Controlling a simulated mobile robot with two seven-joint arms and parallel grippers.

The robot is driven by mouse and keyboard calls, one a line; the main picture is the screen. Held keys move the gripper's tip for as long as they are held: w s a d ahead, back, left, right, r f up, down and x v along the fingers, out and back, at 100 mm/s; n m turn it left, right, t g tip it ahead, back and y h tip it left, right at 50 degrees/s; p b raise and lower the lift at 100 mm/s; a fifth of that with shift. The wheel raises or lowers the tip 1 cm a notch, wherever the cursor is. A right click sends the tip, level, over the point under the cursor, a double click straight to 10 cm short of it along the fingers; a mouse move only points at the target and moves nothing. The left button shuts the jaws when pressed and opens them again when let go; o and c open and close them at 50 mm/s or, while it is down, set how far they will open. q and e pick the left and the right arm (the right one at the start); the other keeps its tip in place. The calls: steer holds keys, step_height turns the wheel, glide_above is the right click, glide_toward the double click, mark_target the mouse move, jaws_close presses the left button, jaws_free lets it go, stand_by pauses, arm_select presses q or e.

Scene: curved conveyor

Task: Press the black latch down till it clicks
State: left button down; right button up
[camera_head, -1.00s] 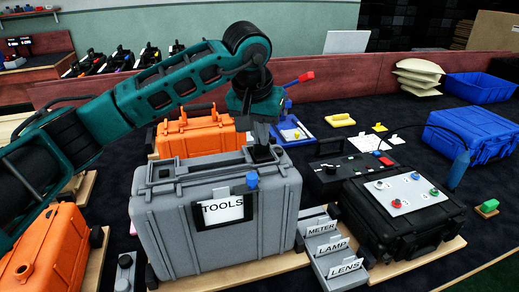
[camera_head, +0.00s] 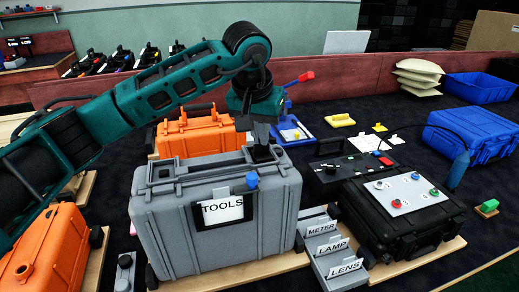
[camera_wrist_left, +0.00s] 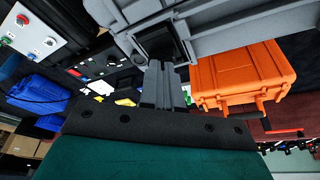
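The grey case (camera_head: 222,245) labelled TOOLS stands closed and upright on a wooden board. The black latch (camera_head: 264,154) is at the right end of its top; it also shows in the wrist view (camera_wrist_left: 156,42) as a dark block on the grey case. My left gripper (camera_head: 262,131) points down right above the latch. In the wrist view its two grey fingers (camera_wrist_left: 163,66) lie side by side with no object between them, and their tips are close to the latch. I cannot tell whether they touch it. My right gripper does not show.
An orange case (camera_head: 195,135) stands behind the grey case, another (camera_head: 45,255) at front left. A black box with coloured buttons (camera_head: 405,205) and a grey rack with METER, LAMP and LENS cards (camera_head: 335,265) stand at the right. Blue bins are farther right.

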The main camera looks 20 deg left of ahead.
arm_select(q)
steer(key=shift+s+f+b, duration=0.25)
steer(key=shift+f+b, duration=0.1)
steer(key=shift+f, duration=0.9)
steer(key=r+p, duration=0.1)
steer(key=r, duration=0.1)
steer(key=w+r+p, duration=0.1)
steer(key=r+p, duration=0.1)
steer(key=shift+r, duration=1.05)
steer(key=shift+s, duration=0.1)
